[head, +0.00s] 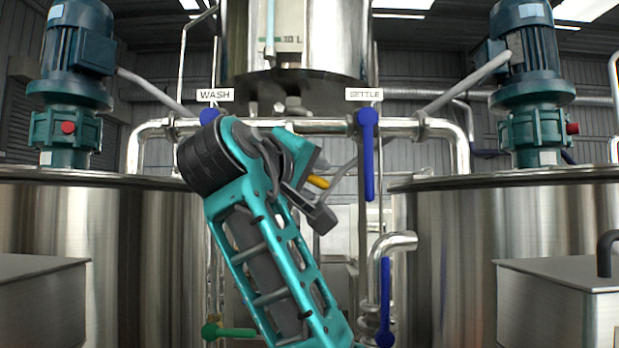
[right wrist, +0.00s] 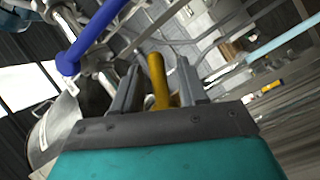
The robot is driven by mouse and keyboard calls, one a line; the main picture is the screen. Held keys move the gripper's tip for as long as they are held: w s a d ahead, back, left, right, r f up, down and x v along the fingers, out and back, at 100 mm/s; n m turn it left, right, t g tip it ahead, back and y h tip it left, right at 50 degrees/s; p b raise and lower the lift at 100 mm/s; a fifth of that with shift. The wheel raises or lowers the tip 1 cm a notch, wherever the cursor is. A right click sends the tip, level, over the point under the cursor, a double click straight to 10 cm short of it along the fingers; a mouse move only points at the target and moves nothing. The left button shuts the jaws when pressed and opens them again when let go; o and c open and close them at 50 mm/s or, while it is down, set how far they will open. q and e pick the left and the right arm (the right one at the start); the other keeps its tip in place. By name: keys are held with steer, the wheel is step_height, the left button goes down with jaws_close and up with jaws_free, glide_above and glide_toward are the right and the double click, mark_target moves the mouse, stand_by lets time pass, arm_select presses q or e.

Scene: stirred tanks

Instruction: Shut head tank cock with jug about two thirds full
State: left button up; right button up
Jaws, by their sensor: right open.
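The steel head tank (head: 325,45) hangs at the top centre of the head view, with a level mark and sight tube on its front. A yellow lever (head: 318,181), which looks like the cock's handle, shows just right of my right gripper (head: 312,192). In the right wrist view the yellow lever (right wrist: 159,85) stands between the two grey fingers of my right gripper (right wrist: 157,72). The fingers are apart, with a gap visible on the right side of the lever. I cannot make out the jug in either view. My left gripper is out of view.
Blue levers hang under the WASH (head: 214,95) and SETTLE (head: 364,94) signs; the settle lever (head: 368,150) is close right. A lower blue lever (head: 385,300) and green lever (head: 230,332) show below. Steel tanks with motors stand left (head: 120,240) and right (head: 445,250).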

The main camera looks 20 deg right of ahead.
steer(key=v, duration=1.3)
steer(key=b+x, duration=0.2)
steer(key=x, duration=0.2)
steer(key=b+x, duration=0.2)
steer(key=x, duration=0.2)
steer(key=b+x, duration=0.2)
steer(key=x, duration=0.2)
steer(key=shift+s+d+f+b, duration=0.15)
steer(key=shift+d+f+b, duration=0.05)
steer(key=shift+d+b, duration=0.25)
steer(key=shift+w+d, duration=0.4)
steer(key=shift+w, duration=0.1)
